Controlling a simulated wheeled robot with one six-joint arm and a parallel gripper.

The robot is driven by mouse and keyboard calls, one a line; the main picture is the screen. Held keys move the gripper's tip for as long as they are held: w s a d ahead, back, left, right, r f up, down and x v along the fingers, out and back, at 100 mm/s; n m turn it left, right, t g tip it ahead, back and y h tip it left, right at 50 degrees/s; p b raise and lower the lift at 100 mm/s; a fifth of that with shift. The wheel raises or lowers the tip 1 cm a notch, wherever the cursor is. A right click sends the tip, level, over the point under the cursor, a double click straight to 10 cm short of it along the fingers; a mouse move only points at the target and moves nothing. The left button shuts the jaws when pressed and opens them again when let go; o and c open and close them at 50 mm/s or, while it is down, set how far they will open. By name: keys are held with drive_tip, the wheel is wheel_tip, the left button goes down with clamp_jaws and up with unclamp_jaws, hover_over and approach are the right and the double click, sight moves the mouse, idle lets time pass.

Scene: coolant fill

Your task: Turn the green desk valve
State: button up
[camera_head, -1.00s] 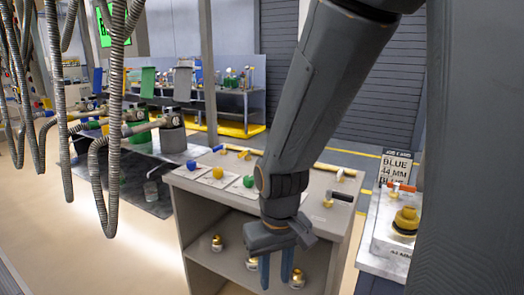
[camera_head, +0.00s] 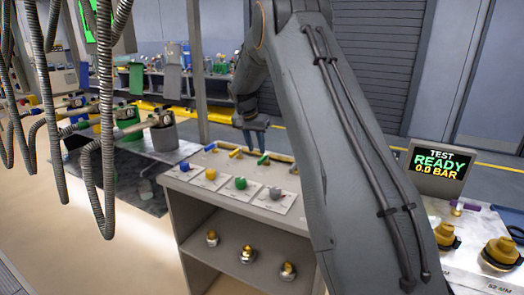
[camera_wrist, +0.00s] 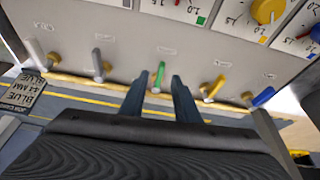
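The green desk valve (camera_head: 263,159) is a small green handle on the back part of the grey desk top in the head view. In the wrist view, the green valve (camera_wrist: 158,80) lies between the tips of my two dark fingers. My gripper (camera_wrist: 161,82) is open, with a visible gap on both sides of the handle. In the head view, my gripper (camera_head: 254,141) hangs behind the desk's row of handles, partly hidden by my arm. I cannot tell whether either finger touches the handle.
A yellow valve (camera_wrist: 213,88) and a blue valve (camera_wrist: 262,97) stand to the right of the green one; a grey valve (camera_wrist: 98,65) stands to its left. Coloured knobs, including a green knob (camera_head: 240,183), line the desk front. A test display (camera_head: 437,166) reads READY, 0.0 BAR.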

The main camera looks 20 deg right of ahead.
drive_tip(key=shift+w+d+m+p, duration=0.35)
drive_tip(key=shift+w+d+m, duration=0.05)
drive_tip(key=shift+w+d, duration=0.6)
drive_tip(key=shift+p+x, duration=1.3)
drive_tip(key=shift+x, duration=2.15)
drive_tip(key=shift+w, duration=0.15)
clamp_jaws()
